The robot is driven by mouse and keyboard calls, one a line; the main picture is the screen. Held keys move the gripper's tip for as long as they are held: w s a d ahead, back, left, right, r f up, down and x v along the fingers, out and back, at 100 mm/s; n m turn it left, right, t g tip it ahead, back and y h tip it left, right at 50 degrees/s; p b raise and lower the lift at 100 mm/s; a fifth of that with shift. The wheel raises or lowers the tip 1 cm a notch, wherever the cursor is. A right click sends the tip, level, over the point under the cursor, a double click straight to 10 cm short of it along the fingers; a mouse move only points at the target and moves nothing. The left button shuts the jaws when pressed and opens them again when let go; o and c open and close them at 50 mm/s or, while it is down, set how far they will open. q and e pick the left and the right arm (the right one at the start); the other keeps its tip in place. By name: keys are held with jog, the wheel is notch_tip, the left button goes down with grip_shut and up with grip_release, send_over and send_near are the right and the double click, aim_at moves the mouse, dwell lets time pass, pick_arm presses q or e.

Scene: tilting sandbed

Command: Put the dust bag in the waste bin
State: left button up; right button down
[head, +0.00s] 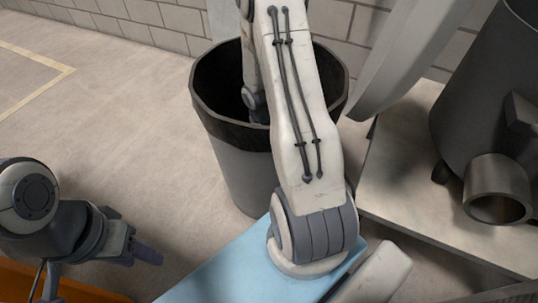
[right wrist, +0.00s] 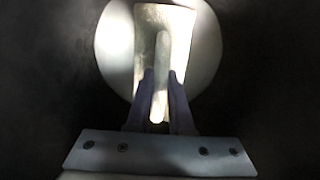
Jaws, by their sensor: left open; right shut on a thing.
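The waste bin (head: 238,170) is a grey round bin with a dark rim, standing on the floor against the wall. My right arm reaches over it and down into its mouth; the right gripper is hidden there in the head view. In the right wrist view my right gripper (right wrist: 161,85) is shut on the pale dust bag (right wrist: 176,52), at a raised strip along its middle. Dark walls surround it, with a pale round area behind the bag. Whether the bag touches the bottom I cannot tell. My left gripper (head: 150,254) is open and empty at the lower left.
A light platform (head: 405,180) at the right carries a dark metal drum with a short pipe (head: 497,190). A light blue surface (head: 215,275) lies in front of the bin, and an orange edge (head: 85,290) shows at the lower left. The floor left of the bin is clear.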

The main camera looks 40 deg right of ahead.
jog(key=shift+f, duration=0.1)
jog(key=c, duration=1.2)
grip_release()
jog(key=shift+f, duration=0.1)
jog(key=o, duration=0.4)
notch_tip(320, 180, up, 12)
jog(key=w+a+p, duration=0.1)
jog(key=p, duration=0.8)
jog(key=shift+p, duration=0.35)
jog(key=shift+r, duration=0.25)
